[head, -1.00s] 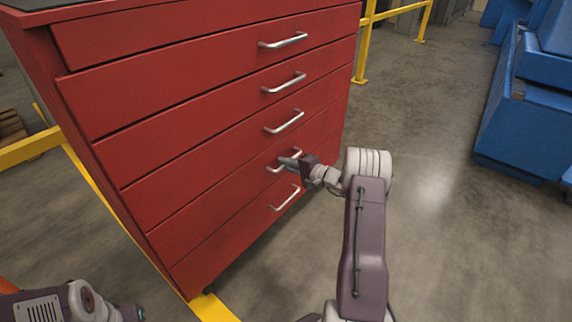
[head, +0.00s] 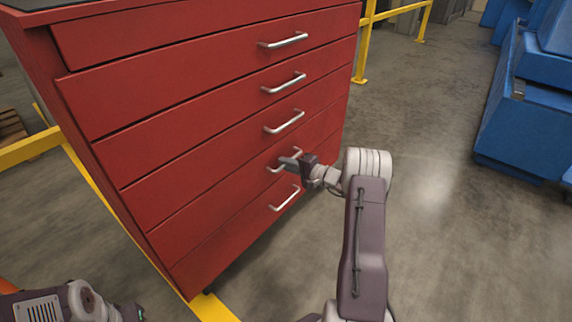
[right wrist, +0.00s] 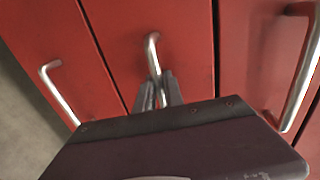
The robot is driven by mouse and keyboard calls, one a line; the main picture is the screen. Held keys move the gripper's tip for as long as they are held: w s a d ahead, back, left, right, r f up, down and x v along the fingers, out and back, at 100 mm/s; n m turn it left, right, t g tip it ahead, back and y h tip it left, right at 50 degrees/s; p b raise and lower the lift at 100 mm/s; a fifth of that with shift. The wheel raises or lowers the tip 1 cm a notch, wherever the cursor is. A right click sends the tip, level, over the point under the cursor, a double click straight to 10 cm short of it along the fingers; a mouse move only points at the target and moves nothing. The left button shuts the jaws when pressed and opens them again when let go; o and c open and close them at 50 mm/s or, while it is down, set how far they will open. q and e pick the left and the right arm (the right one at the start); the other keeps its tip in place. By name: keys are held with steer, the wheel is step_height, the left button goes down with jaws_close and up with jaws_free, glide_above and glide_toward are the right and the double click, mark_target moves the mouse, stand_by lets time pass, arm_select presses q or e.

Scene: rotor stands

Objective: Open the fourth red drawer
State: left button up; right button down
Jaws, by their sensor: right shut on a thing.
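The red drawer cabinet (head: 175,140) fills the left and middle of the head view, its drawer fronts looking flush. My right gripper (head: 283,163) is shut on a silver handle (head: 296,153), the fourth visible one from the top and second from the bottom. In the right wrist view the right gripper's fingers (right wrist: 158,95) close around the lower end of that handle (right wrist: 152,50). The drawer front (right wrist: 185,50) behind it is partly hidden by my gripper body. My left gripper (head: 138,312) is low at the left, mostly cut off, away from the cabinet.
Other handles sit above (head: 284,121) and below (head: 285,198) the held one. Blue bins (head: 525,120) stand at the right. A yellow rail (head: 364,40) is behind the cabinet. The concrete floor (head: 450,230) to the right is clear.

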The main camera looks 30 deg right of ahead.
steer(key=shift+s, duration=0.1)
steer(key=f+v, duration=0.2)
steer(key=v, duration=1)
steer(key=s+f+v, duration=0.1)
steer(key=f+v, duration=0.2)
steer(key=v, duration=1)
steer(key=shift+d+f, duration=0.2)
steer(key=shift+d, duration=0.2)
steer(key=c, duration=1.7)
jaws_free()
steer(key=shift+c, duration=0.2)
steer(key=shift+p, duration=0.3)
